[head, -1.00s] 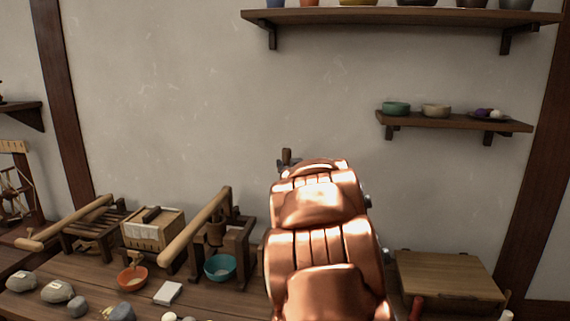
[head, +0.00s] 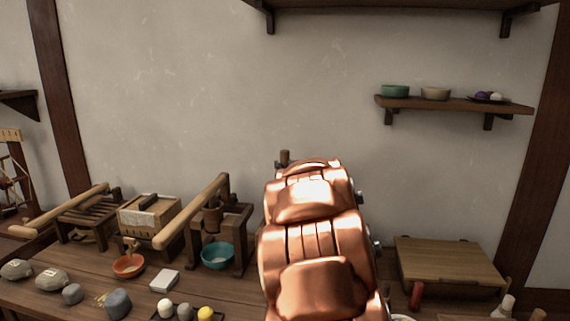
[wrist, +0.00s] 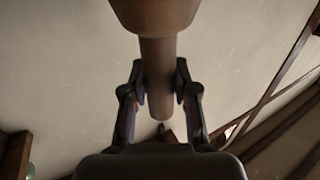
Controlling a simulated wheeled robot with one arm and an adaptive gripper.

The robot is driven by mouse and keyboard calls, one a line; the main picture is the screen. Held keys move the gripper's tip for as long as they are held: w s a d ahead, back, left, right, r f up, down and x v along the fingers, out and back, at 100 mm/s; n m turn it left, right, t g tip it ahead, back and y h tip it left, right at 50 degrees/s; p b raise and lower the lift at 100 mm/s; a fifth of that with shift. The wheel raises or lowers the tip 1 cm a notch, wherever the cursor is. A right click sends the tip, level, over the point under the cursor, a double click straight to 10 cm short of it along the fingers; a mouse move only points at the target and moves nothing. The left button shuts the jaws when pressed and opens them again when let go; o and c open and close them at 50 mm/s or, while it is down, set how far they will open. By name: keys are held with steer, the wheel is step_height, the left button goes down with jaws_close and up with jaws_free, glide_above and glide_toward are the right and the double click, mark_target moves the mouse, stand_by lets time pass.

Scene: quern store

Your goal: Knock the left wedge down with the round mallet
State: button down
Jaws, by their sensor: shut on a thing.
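The round mallet (wrist: 155,14) shows in the wrist view as a brown rounded head at the top with a thick handle running down from it. My gripper (wrist: 160,84) is shut on the handle, one finger on each side. In the head view my copper arm hides the gripper and most of what lies behind it. A small brown piece shows just above the arm there, and I cannot tell what it is. I cannot make out the left wedge in either view.
A wooden lever press (head: 232,222), a teal bowl (head: 217,256), a slatted wooden box (head: 148,214) and an orange bowl (head: 128,267) stand left of my arm. Several stones lie at the front left. A wooden board (head: 450,262) is at right. A small wall shelf (head: 455,104) hangs above.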

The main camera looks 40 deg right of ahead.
step_height(320, 180, down, 3)
steer(key=shift+r+b, duration=0.1)
steer(key=shift+b, duration=0.4)
steer(key=shift+r+p, duration=0.5)
steer(key=shift+r, duration=0.2)
step_height(320, 180, up, 4)
steer(key=p, duration=0.3)
steer(key=shift+s, duration=0.15)
steer(key=shift+f, duration=0.2)
steer(key=shift+f, duration=0.55)
